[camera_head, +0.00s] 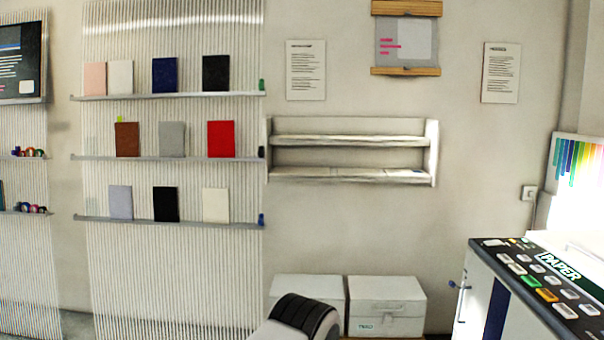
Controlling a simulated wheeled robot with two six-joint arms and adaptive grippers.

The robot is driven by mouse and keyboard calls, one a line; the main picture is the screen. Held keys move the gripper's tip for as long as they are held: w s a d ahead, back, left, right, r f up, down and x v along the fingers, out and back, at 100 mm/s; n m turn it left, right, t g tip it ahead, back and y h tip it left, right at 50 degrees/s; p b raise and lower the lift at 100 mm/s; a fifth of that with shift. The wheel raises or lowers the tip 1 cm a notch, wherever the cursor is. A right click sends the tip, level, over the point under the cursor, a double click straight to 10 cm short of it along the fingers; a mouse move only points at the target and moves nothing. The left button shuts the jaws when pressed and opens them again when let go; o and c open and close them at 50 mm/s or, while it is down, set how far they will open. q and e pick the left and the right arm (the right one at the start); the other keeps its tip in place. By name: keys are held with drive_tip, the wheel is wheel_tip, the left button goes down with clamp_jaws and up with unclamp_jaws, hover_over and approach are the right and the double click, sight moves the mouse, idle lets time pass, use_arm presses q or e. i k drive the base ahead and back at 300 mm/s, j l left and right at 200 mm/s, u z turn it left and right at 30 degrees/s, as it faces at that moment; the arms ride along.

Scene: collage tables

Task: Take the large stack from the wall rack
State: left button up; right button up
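A white wall rack (433,152) with two shelves is fixed to the wall in the middle of the head view. Flat pale sheets or low stacks (345,141) lie along its upper shelf. More flat pale stacks (350,172) lie side by side on its lower shelf. They show nearly edge-on, so I cannot tell which one is the largest. Neither of my grippers is in view.
A ribbed panel at left has ledges (170,158) with several coloured covers. Two pale boxes (388,297) (310,288) stand below the rack. A machine marked PAPER (500,258) stands at lower right. The wall between rack and boxes is clear.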

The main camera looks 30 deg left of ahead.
sight(287, 171)
drive_tip(key=i+j, duration=0.25)
drive_tip(key=i, duration=0.15)
drive_tip(key=i+j+u, duration=0.15)
drive_tip(key=i, duration=0.25)
drive_tip(key=i+j, duration=0.3)
drive_tip(key=i+u, duration=0.05)
